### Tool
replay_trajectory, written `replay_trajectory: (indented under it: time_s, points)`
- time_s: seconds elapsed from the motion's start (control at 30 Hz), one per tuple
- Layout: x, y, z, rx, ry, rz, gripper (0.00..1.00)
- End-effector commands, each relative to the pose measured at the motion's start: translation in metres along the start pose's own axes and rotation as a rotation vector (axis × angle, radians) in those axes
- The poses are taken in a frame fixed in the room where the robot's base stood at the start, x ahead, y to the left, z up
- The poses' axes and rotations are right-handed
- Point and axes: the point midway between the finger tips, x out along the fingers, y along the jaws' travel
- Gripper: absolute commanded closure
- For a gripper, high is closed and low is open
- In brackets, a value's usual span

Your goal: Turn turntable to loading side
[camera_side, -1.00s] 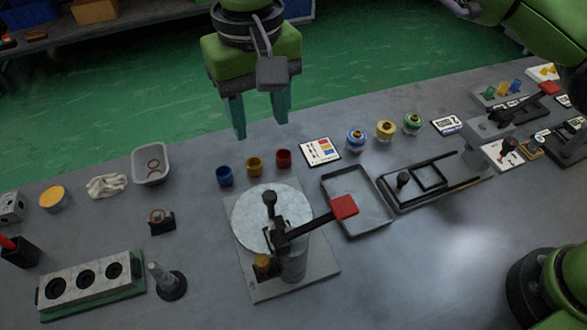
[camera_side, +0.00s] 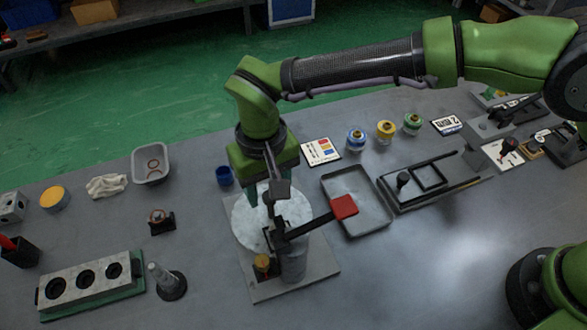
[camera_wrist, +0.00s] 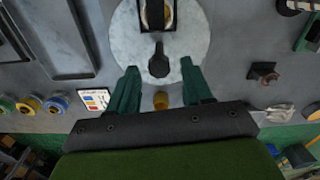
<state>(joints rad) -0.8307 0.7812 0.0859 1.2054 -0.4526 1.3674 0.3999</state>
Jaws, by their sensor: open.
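The turntable (camera_side: 242,222) is a pale round disc on a grey base plate (camera_side: 322,268), left of the middle of the bench. In the wrist view its disc (camera_wrist: 200,40) shows with a black upright knob (camera_wrist: 158,62) and a black square fixture (camera_wrist: 144,12). A black lever with a red end (camera_side: 344,207) reaches across it to the right. My gripper (camera_wrist: 160,84) is open, with its green fingers apart at the disc's edge, one on either side of the knob's line. The fingertips are mostly hidden in the side view. I cannot tell whether they touch anything.
A blue cup (camera_side: 224,176) stands just behind the turntable, and an empty grey tray (camera_side: 366,215) lies to its right. At the front left are a block with holes (camera_side: 62,296) and a dark stand (camera_side: 170,286).

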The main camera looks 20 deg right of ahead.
Motion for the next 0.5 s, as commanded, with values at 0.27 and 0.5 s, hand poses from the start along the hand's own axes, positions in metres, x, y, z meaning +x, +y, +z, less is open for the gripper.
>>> replay_trajectory:
  time_s: [0.27,0.5]
  points:
    - [0.0028,0.0002,0.0,0.001,0.0,0.0,0.5]
    - [0.0024,0.0002,-0.0001,0.001,0.0,0.0,0.81]
